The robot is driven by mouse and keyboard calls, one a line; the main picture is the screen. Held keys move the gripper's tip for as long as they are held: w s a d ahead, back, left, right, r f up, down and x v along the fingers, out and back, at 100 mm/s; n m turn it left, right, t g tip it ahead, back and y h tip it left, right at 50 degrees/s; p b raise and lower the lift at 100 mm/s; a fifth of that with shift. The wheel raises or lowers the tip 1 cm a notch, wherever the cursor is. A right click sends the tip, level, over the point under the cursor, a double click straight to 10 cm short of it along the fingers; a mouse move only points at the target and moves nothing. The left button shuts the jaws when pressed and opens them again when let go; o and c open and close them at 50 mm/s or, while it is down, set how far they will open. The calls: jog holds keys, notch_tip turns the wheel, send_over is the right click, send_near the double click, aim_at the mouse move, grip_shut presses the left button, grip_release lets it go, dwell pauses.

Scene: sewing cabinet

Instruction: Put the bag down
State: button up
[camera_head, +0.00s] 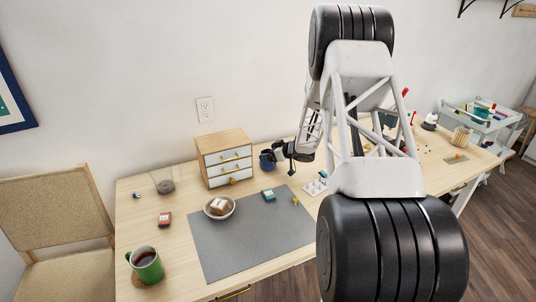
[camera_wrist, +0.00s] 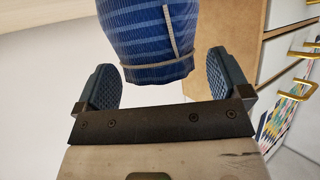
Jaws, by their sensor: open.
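The bag (camera_head: 267,161) is dark blue and sits at table height just right of the small wooden drawer cabinet. In the wrist view the blue striped bag (camera_wrist: 150,38) with a light cord shows between my fingers, at the top of the picture. My gripper (camera_wrist: 160,75) is open, one finger on each side of the bag, with gaps visible between pads and cloth. In the head view my gripper (camera_head: 284,152) is small and dark, right beside the bag. Whether the bag's base rests fully on the table is hard to tell.
The drawer cabinet (camera_head: 225,160) stands close to the bag's left. A grey mat (camera_head: 240,245) lies in front, with a bowl (camera_head: 219,208) and a teal box (camera_head: 268,194) on it. A green mug (camera_head: 147,265) stands front left. My arm hides the table's middle right.

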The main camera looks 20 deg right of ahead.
jog(key=v, duration=1)
jog(key=shift+s+r, duration=0.15)
jog(key=shift+s, duration=0.15)
jog(key=shift+d, duration=0.1)
jog(key=s+a+r+m+t+h, duration=0.1)
jog(key=a+r+h, duration=0.2)
jog(key=r, duration=0.4)
jog(key=s+a+r+m+h, duration=0.1)
jog(key=a+r+h, duration=0.2)
jog(key=r, duration=0.4)
jog(key=s+a+r+m+g+h, duration=0.1)
jog(key=s+a+r+m+h, duration=0.25)
jog(key=s+a+r, duration=0.4)
jog(key=s+a+r+g, duration=0.1)
jog(key=s+a, duration=0.5)
jog(key=s, duration=0.7)
jog(key=s+a+r+m+g+y, duration=0.1)
jog(key=s+a+g, duration=0.3)
jog(key=s, duration=0.9)
jog(key=s+a+r+g+y, duration=0.1)
jog(key=s+a+g, duration=0.2)
jog(key=s+a, duration=0.5)
jog(key=s, duration=0.5)
jog(key=shift+s, duration=0.25)
jog(key=shift+r, duration=0.1)
